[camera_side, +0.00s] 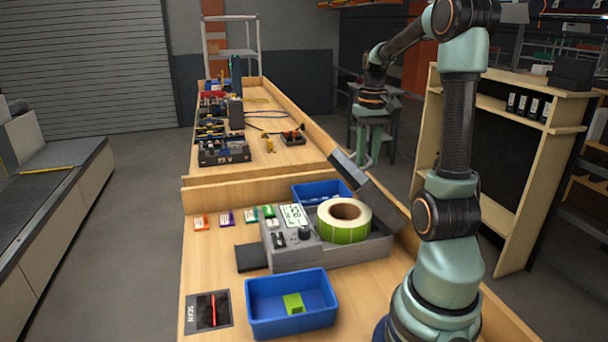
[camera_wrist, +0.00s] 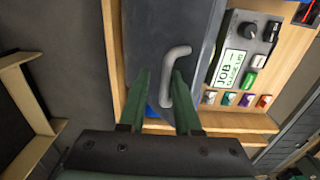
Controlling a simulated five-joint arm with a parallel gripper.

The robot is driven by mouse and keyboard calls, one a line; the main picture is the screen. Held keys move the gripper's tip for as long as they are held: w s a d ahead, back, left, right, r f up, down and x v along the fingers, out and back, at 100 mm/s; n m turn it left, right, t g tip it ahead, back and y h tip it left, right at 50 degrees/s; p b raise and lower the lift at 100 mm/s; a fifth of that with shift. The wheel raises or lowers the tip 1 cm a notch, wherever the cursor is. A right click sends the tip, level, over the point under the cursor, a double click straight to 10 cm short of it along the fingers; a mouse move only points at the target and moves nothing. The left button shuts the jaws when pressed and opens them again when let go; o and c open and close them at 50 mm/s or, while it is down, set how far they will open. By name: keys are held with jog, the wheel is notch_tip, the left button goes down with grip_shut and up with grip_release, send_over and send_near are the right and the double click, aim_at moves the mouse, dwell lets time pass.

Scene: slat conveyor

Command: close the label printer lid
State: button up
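The label printer (camera_side: 290,252) stands on the wooden bench with a green-edged label roll (camera_side: 347,233) exposed in it. Its dark grey lid (camera_side: 376,194) is raised and tilted open at the printer's right. In the wrist view the lid (camera_wrist: 150,25) fills the upper middle and carries a grey bar handle (camera_wrist: 172,72). My gripper (camera_side: 368,160) is by the lid's upper edge in the side view. In the wrist view my gripper (camera_wrist: 161,75) has its two green fingers apart, with the handle between them, close to the right finger. Contact cannot be told.
A wooden shelf unit (camera_side: 500,185) stands right of my arm.

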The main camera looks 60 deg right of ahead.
aim_at(353, 163)
jog(key=shift+w+a+f, duration=0.4)
jog(key=shift+w+a, duration=0.25)
jog(key=shift+w+a+f, duration=0.4)
jog(key=shift+w+a, duration=0.25)
jog(key=shift+a, duration=0.1)
jog(key=shift+w+a+f, duration=1.05)
jog(key=shift+a+f, duration=0.05)
jog(key=shift+f, duration=0.15)
jog(key=shift+a+f, duration=0.1)
jog(key=shift+w+a+f, duration=0.45)
jog(key=shift+f, duration=0.15)
jog(key=shift+w+a+f, duration=0.4)
jog(key=shift+f, duration=0.2)
jog(key=shift+w, duration=0.1)
